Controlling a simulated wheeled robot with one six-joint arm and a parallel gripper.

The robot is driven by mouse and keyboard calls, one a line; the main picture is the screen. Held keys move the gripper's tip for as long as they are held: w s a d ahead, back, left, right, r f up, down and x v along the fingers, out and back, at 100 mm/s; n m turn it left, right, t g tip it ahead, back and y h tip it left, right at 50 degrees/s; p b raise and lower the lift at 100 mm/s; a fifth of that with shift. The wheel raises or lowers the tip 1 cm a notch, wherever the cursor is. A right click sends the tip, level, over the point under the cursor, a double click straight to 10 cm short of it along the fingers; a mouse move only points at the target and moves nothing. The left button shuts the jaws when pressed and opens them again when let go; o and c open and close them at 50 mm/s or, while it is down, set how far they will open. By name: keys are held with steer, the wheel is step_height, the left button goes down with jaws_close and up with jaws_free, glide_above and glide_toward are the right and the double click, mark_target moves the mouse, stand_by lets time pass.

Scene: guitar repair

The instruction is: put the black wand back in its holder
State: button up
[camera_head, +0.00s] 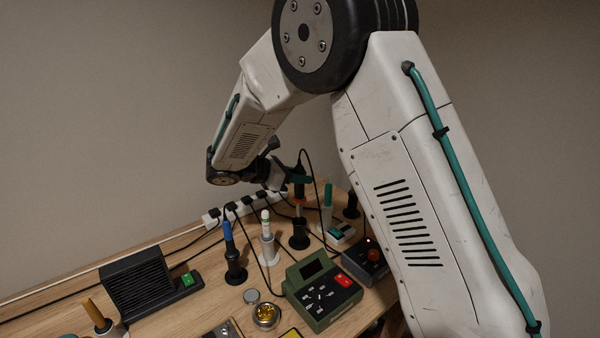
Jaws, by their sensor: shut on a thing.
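A reddish-brown length shows below the fingers. A black holder (299,237) stands on the bench directly below the wand in the picture. The wand's lower end appears at or just over the holder's top; I cannot tell whether it is inside. The fingers partly hide the wand.
A white-handled tool (266,224) and a blue-handled tool (229,238) stand in holders to the left. A teal-handled tool (328,197) is to the right. A power strip (211,218) and cables run behind.

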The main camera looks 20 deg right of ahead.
mark_target(300, 166)
steer(key=shift+f, duration=1.5)
steer(key=shift+f, duration=1.35)
steer(key=shift+f, duration=0.2)
steer(key=o, duration=1.7)
steer(key=shift+r, duration=5.55)
